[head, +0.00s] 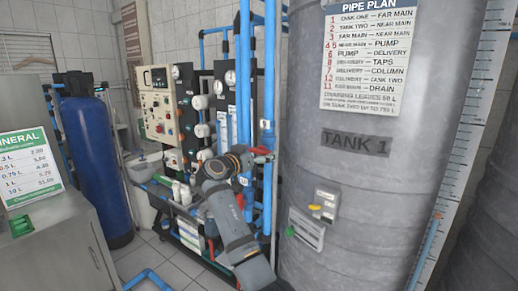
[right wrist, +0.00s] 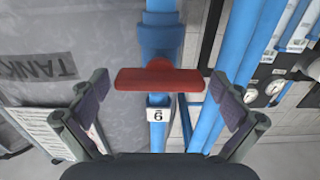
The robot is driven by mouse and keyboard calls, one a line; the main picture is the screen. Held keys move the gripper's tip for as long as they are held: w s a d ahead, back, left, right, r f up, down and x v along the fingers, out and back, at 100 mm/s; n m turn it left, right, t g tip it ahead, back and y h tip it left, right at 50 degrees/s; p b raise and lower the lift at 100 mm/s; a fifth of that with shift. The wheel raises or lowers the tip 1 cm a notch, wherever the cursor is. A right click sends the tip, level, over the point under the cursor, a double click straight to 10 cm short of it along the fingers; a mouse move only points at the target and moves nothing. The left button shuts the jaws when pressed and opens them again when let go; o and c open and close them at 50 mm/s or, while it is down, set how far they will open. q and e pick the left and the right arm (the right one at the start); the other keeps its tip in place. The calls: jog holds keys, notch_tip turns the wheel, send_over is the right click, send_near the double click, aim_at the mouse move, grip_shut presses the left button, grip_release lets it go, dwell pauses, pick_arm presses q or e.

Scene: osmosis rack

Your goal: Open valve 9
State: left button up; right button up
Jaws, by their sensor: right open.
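A red valve handle (right wrist: 158,78) sits on a vertical blue pipe (right wrist: 160,38) in the right wrist view. The handle lies crosswise to the pipe. A white tag (right wrist: 158,113) just below it in that view bears a single digit, seemingly 9, in a view where the tank lettering is upside down. My right gripper (right wrist: 160,105) is open, with one finger on each side of the handle and visible gaps. In the head view the right gripper (head: 256,160) is near the red handle (head: 262,152), beside the tank. My left gripper is not in view.
The large grey tank (head: 350,175) labelled TANK 1 stands close to the right of the valve. More blue pipes (head: 245,70) and a control panel (head: 160,105) are behind and left. A blue cylinder (head: 95,160) and a counter (head: 50,250) stand farther left.

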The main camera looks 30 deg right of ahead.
jog(key=c, duration=1.1)
